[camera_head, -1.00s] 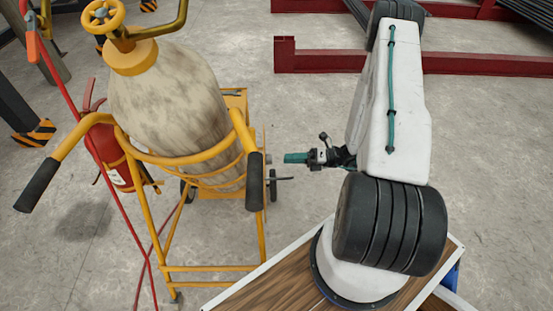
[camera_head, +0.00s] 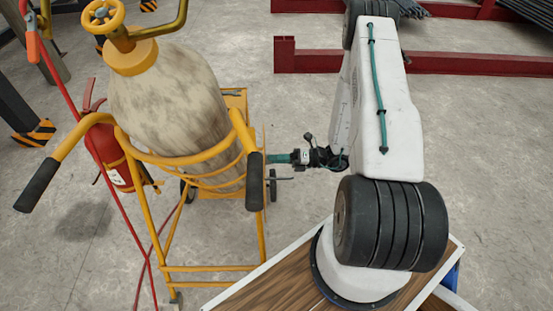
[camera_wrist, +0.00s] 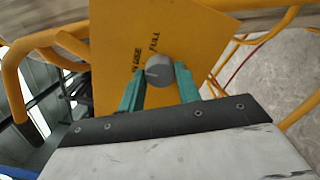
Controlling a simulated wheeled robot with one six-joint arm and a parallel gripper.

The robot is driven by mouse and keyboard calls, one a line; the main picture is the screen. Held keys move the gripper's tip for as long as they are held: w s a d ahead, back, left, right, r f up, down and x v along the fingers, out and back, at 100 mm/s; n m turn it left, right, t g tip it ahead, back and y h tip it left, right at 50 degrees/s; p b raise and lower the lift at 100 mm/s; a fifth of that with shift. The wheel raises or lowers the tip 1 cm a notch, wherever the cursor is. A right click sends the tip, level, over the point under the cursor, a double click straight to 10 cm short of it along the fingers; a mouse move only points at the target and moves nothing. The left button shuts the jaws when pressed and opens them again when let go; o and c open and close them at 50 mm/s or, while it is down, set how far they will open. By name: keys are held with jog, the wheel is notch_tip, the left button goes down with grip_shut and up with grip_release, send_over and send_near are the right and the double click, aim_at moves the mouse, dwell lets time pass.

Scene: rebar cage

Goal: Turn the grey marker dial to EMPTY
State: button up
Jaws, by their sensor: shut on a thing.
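The grey marker dial (camera_wrist: 159,70) is a round knob on a yellow plate (camera_wrist: 115,50) in the wrist view. Black lettering on the plate above the dial reads IN USE and FULL; the word EMPTY does not show. My gripper (camera_wrist: 160,80) has green fingers on both sides of the dial and is shut on it. Where the dial points is hard to tell. In the head view my gripper (camera_head: 272,158) reaches the cylinder cart at its right side, and the dial is hidden there.
The yellow cart (camera_head: 205,268) carries a mottled gas cylinder (camera_head: 170,100) and a red extinguisher (camera_head: 110,150). A black handle grip (camera_head: 255,182) is close to my gripper. Red hoses run down the cart's left side. Dark red beams (camera_head: 400,61) lie behind; the floor between is open.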

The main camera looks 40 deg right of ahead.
jog(key=shift+n, duration=0.3)
jog(key=n, duration=1.1)
jog(key=shift+n, duration=0.3)
dwell(0.5)
jog(key=o, duration=1)
jog(key=shift+d, duration=0.1)
